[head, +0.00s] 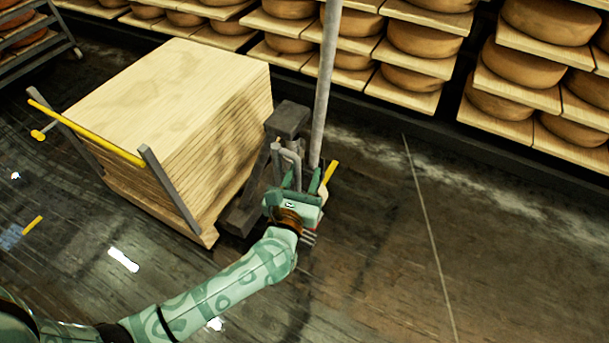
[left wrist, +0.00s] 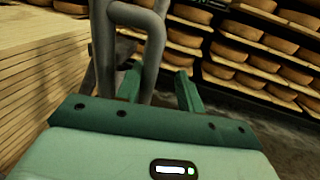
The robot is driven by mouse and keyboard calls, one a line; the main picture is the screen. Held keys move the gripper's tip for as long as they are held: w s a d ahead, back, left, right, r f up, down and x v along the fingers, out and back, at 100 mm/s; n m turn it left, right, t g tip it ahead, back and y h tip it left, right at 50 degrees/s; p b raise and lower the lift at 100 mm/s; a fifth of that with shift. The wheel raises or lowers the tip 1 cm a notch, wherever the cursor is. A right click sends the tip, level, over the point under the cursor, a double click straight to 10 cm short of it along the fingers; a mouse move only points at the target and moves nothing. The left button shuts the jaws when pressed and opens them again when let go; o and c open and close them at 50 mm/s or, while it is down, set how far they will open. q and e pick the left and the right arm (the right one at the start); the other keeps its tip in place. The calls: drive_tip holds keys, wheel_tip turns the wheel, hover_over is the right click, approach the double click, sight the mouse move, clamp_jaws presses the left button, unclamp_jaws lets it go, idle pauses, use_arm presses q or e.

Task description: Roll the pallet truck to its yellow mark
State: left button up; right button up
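The pallet truck's dark grey body (head: 289,118) stands against the right side of a tall stack of pale boards (head: 165,80). A bent grey tube handle rises from it and shows large in the left wrist view (left wrist: 149,50). My left gripper (head: 304,185) is at this handle. In the left wrist view its two green fingers (left wrist: 159,88) stand apart, with the tube at or between them; contact cannot be told. A short yellow strip (head: 34,226) lies on the floor at the left. Another yellow piece (head: 331,172) shows just beyond my gripper. My right gripper is out of view.
A yellow bar (head: 100,140) on grey posts stands along the near side of the stack. A grey pole (head: 325,85) rises behind my gripper. Shelves of cheese wheels (head: 425,40) line the back. The dark floor (head: 490,260) at the right is clear.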

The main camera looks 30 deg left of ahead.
use_arm(q)
drive_tip(key=shift+d, duration=0.35)
